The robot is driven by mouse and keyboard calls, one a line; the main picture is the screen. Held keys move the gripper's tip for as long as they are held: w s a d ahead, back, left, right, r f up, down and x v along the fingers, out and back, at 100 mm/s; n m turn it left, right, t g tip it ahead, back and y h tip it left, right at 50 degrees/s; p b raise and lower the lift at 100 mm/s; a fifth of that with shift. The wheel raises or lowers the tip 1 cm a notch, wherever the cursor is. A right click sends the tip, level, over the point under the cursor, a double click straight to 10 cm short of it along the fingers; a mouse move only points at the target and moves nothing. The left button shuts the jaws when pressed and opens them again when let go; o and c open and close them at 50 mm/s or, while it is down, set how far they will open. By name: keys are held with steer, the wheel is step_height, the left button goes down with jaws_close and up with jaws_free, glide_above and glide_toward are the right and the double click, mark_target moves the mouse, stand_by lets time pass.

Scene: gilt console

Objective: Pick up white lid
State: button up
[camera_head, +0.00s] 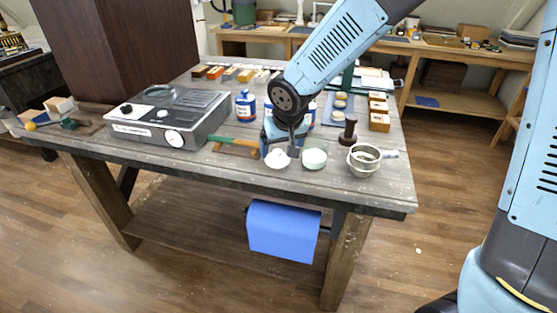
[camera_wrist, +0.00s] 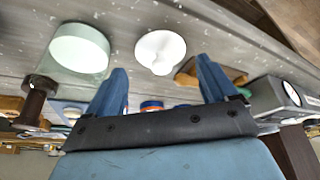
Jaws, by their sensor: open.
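The white lid (camera_head: 277,160) is a small round white piece with a raised knob-like middle, on the grey wooden bench near its front edge. In the wrist view the white lid (camera_wrist: 160,48) shows ahead of and between my fingertips, apart from both. My gripper (camera_head: 285,150) hangs low over the bench, just behind the lid in the head view. In the wrist view my gripper (camera_wrist: 160,68) is open and empty, its two blue fingers spread to either side. The exact gap between fingers and lid cannot be told.
A pale green round jar (camera_head: 314,159) stands close to the right of the lid. Further right are a metal cup (camera_head: 363,161) and a dark wooden stamp (camera_head: 348,131). A green-and-orange tool (camera_head: 236,146) and a grey machine (camera_head: 165,117) lie left; a blue bottle (camera_head: 245,106) stands behind.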

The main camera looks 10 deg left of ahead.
mark_target(278, 153)
steer(key=shift+x, duration=2.5)
steer(key=shift+w+a+r, duration=0.1)
steer(key=shift+w+a, duration=0.05)
steer(key=shift+w, duration=0.05)
steer(key=c, duration=0.8)
